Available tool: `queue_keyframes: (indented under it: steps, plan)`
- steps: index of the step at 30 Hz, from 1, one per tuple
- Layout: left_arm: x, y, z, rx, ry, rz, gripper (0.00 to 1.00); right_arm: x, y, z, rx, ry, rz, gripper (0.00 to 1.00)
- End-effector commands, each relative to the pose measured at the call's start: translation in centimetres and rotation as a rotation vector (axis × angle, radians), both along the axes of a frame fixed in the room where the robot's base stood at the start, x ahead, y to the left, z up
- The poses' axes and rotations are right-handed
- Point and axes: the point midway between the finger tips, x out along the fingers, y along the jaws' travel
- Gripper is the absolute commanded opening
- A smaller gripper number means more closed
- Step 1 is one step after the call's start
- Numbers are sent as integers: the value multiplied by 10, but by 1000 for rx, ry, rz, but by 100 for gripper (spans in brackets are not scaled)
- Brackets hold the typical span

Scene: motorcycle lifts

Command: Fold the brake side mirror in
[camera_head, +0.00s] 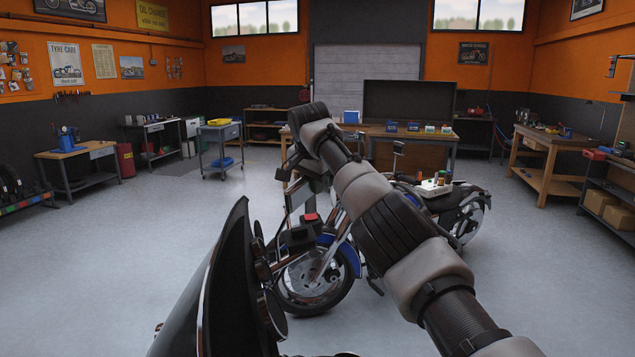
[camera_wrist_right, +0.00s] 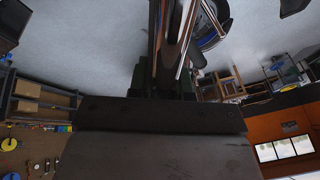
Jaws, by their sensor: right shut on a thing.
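A black motorcycle front (camera_head: 222,285) with round gauges stands close in the lower left of the head view. My right arm reaches in from the lower right, and its gripper (camera_head: 300,222) points down beside the handlebar area, near a black part with a red top (camera_head: 302,238). In the right wrist view the gripper (camera_wrist_right: 165,85) is shut on a long, narrow dark part with a shiny edge, which appears to be the brake side mirror (camera_wrist_right: 172,40) seen edge-on. Its face and hinge cannot be made out. My left gripper is out of view.
A second motorcycle with a blue front fender (camera_head: 350,255) stands behind my right arm. A workbench (camera_head: 425,133) is at the back, a grey cart (camera_head: 221,143) at the left and a wooden bench (camera_head: 545,165) at the right. The floor to the left is clear.

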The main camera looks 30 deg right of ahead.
Motion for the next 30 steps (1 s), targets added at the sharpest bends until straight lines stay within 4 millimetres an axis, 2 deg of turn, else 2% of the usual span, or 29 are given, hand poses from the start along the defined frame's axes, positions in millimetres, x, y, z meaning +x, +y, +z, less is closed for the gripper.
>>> queue_keyframes:
  steps: [5,6,10,11,18,22,26,30]
  plan:
    - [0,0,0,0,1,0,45,-1,-1,1,1,-2,-9,0]
    - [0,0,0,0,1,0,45,-1,-1,1,1,-2,-9,22]
    - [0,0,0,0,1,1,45,0,-1,0,1,-1,-7,42]
    - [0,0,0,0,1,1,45,-1,-1,0,1,-1,-7,45]
    - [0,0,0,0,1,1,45,0,-1,0,1,0,-4,45]
    - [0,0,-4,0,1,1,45,-2,2,7,0,-2,-3,45]
    - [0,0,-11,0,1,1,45,-9,7,26,1,-5,-2,45]
    - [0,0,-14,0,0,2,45,-19,15,54,2,-5,-3,45]
